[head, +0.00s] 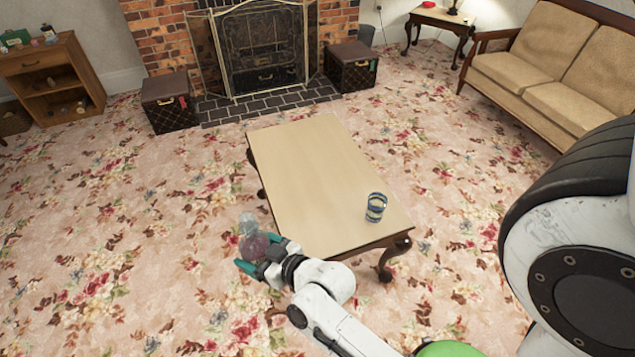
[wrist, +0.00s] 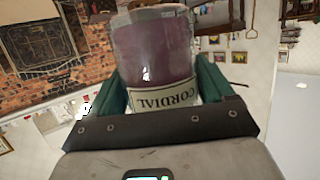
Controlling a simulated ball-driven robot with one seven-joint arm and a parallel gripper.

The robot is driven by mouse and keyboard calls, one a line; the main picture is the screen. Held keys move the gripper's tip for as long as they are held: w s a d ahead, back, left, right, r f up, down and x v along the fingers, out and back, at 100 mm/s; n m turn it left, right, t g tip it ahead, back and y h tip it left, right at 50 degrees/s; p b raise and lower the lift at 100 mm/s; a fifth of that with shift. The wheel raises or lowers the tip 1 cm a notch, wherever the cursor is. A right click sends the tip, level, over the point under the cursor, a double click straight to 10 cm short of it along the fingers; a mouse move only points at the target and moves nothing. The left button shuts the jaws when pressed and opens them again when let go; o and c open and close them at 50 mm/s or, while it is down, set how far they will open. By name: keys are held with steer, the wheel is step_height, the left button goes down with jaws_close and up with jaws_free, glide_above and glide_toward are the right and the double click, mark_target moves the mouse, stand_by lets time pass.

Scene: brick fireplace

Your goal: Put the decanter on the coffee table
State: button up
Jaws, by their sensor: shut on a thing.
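The decanter (head: 252,242) is a clear bottle with purple liquid. In the wrist view the decanter (wrist: 155,50) fills the space between the green fingers, with a label reading "CORDIAL" that appears upside down. My gripper (head: 259,262) is shut on the decanter and holds it beside the left long edge of the coffee table, near its front end. The coffee table (head: 310,175) has a pale wooden top and dark curved legs. In the wrist view my gripper (wrist: 165,95) has its fingers on both sides of the decanter.
The rest of the tabletop is clear. A sofa (head: 560,65) stands at the right, and two dark chests (head: 169,103) (head: 351,67) flank the fireplace screen (head: 263,50). A wooden shelf (head: 52,78) stands at the left.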

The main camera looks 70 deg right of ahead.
steer(key=s+d+f+m+g+h+b, duration=0.1)
steer(key=s+d+f+m+h+b, duration=0.2)
steer(key=s+d+b, duration=0.55)
steer(key=s+d+f+m+g+h+b, duration=0.1)
steer(key=s+d+f+m+h+b, duration=0.15)
steer(key=s+d+f+b, duration=0.45)
steer(key=shift+n, duration=0.45)
steer(key=shift+w+d+f+b, duration=3.95)
steer(key=shift+w+d+f, duration=1.5)
steer(key=shift+w+d, duration=0.2)
steer(key=shift+f, duration=0.1)
steer(key=o, duration=1.5)
steer(key=shift+f, duration=0.15)
